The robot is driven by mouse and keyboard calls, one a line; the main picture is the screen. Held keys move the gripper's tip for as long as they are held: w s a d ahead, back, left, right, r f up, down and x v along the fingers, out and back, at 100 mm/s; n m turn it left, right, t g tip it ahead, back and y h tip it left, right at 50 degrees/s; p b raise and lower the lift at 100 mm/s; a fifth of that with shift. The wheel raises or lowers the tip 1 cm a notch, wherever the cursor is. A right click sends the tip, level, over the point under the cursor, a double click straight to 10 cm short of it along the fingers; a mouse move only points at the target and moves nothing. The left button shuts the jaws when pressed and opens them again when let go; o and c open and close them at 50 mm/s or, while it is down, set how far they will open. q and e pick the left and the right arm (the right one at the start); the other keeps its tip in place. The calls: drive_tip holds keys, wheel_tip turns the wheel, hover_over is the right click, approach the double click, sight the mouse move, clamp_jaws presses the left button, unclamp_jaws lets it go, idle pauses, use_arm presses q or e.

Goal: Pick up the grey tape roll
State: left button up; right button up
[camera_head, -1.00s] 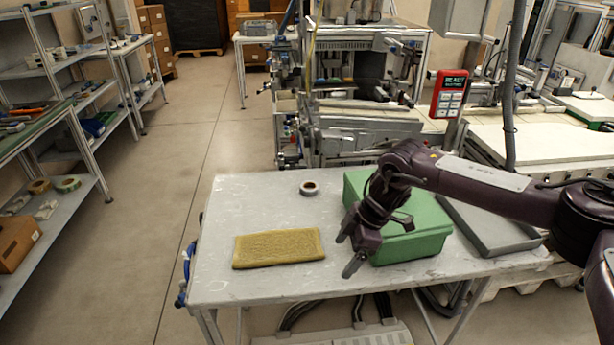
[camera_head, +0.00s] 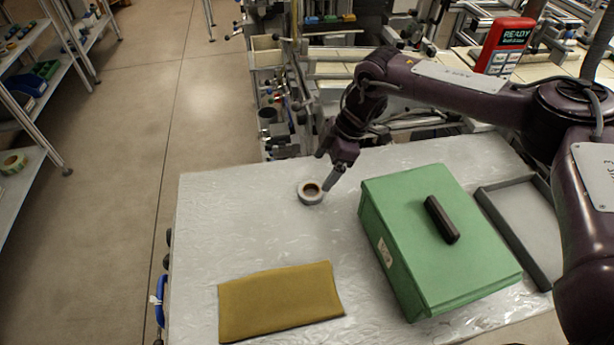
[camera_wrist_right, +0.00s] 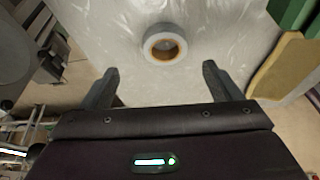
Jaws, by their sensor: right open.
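The grey tape roll (camera_head: 311,192) lies flat on the table, toward its far edge, with a brown core inside its ring. It also shows in the right wrist view (camera_wrist_right: 164,45), ahead of the fingertips and roughly centred between them. My right gripper (camera_head: 326,172) is just above and beside the roll in the head view. In the wrist view its two fingers (camera_wrist_right: 160,80) are spread apart with nothing between them. My left gripper is not in view.
A green box (camera_head: 430,235) with a black handle stands right of the roll. A yellow-brown cloth (camera_head: 280,300) lies at the front. The table (camera_head: 240,225) is clear between roll and cloth. Machinery stands behind the far edge.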

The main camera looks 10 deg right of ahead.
sight(313, 186)
drive_tip(key=shift+a+f, duration=0.2)
drive_tip(key=shift+f, duration=0.25)
drive_tip(key=x, duration=0.1)
drive_tip(key=p+x, duration=0.1)
drive_tip(key=x, duration=0.1)
drive_tip(key=s+p+x, duration=0.1)
drive_tip(key=x, duration=0.1)
drive_tip(key=shift+a+f, duration=0.1)
drive_tip(key=shift+f, duration=0.05)
drive_tip(key=shift+w+a+f, duration=0.1)
drive_tip(key=shift+a+f, duration=0.05)
drive_tip(key=shift+f, duration=0.3)
drive_tip(key=c, duration=1.1)
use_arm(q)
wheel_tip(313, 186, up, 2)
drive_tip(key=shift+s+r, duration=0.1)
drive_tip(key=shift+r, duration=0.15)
use_arm(e)
drive_tip(key=shift+r, duration=0.15)
